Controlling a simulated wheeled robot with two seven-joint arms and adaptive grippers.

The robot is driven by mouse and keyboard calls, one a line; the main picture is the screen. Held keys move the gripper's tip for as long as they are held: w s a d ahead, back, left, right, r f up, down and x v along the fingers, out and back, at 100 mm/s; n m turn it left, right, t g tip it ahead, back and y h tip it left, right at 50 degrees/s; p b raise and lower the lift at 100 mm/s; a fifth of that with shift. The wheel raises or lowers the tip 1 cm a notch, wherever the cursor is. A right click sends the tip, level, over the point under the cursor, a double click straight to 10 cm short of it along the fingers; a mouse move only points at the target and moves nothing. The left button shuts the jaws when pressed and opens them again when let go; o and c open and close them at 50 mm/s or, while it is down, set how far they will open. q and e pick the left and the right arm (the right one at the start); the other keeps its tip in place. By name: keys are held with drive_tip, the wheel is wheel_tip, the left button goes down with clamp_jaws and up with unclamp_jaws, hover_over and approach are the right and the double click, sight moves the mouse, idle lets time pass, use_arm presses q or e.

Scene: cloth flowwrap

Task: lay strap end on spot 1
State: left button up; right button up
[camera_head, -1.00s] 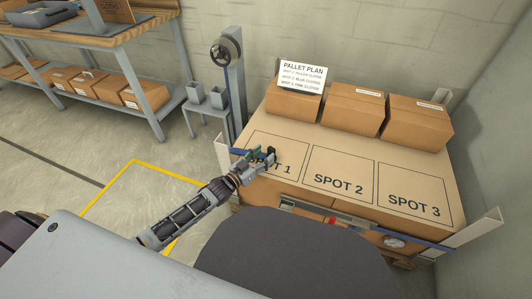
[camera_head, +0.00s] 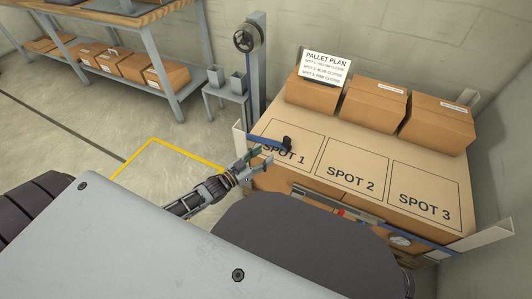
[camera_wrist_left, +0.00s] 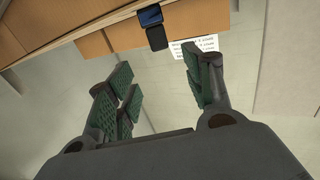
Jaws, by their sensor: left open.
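The blue strap (camera_head: 264,141) runs from the left corner post onto the front-left of the pallet top. Its black strap end (camera_head: 287,143) lies on spot 1 (camera_head: 290,128), over the upper part of the lettering. The strap end also shows in the left wrist view (camera_wrist_left: 157,39), ahead of the fingers. My left gripper (camera_head: 267,162) is open and empty, just in front of spot 1 and apart from the strap end. Its green-padded fingers (camera_wrist_left: 158,75) stand wide apart in the left wrist view. My right gripper is not in view.
Spot 2 (camera_head: 351,165) and spot 3 (camera_head: 425,195) are bare. Several boxes (camera_head: 371,107) and the pallet plan sign (camera_head: 325,67) stand along the back. A grey post with a reel (camera_head: 248,38) rises at the left. A small stand (camera_head: 228,96) holds grey cups.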

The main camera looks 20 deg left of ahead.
use_arm(q)
drive_tip(key=shift+s+a, duration=0.1)
drive_tip(key=shift+s, duration=0.1)
drive_tip(key=shift+f, duration=0.1)
idle(0.4)
drive_tip(key=s+d+f+n+g+y, duration=0.1)
drive_tip(key=s+d+f+g+y, duration=0.1)
drive_tip(key=s+d+g, duration=0.3)
drive_tip(key=s+d+f+n+g+y, duration=0.1)
drive_tip(key=s+d+g, duration=0.4)
drive_tip(key=s, duration=0.9)
drive_tip(key=shift+f+n+g+y, duration=0.3)
drive_tip(key=shift+f+g+y, duration=0.25)
drive_tip(key=shift+f, duration=0.35)
